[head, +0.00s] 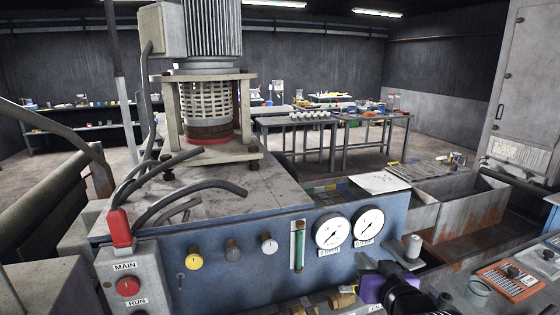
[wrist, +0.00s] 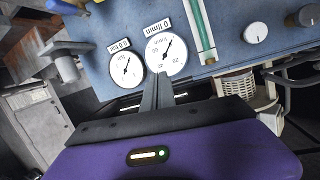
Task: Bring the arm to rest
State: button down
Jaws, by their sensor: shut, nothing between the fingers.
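My gripper (wrist: 162,78) shows in the wrist view with its two grey fingers together and nothing between them. Its purple body with a lit green indicator fills the lower part of that view. The fingers point toward the blue panel (wrist: 110,20) and overlap the lower edge of the larger gauge (wrist: 166,54). I cannot tell how far they are from the panel. In the head view, purple and black parts of my arm show low, right of centre, in front of the panel, below the two gauges.
The blue panel (head: 285,270) carries two round gauges (head: 333,232), several knobs (head: 194,262) and a green tube (head: 299,246). A control box (head: 128,285) stands at left. A motor (head: 212,28) rises above. Rusty troughs (head: 462,205) and an orange tray (head: 508,281) lie at right.

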jog(key=s+f, duration=0.2)
jog(key=s, duration=1.5)
jog(key=s+f+h, duration=0.1)
jog(key=s+f, duration=0.2)
jog(key=s, duration=1.4)
jog(key=s+f+h, duration=0.1)
jog(key=s+f, duration=0.2)
jog(key=s, duration=1.4)
jog(key=shift+d+f, duration=0.15)
jog(key=shift+d, duration=0.25)
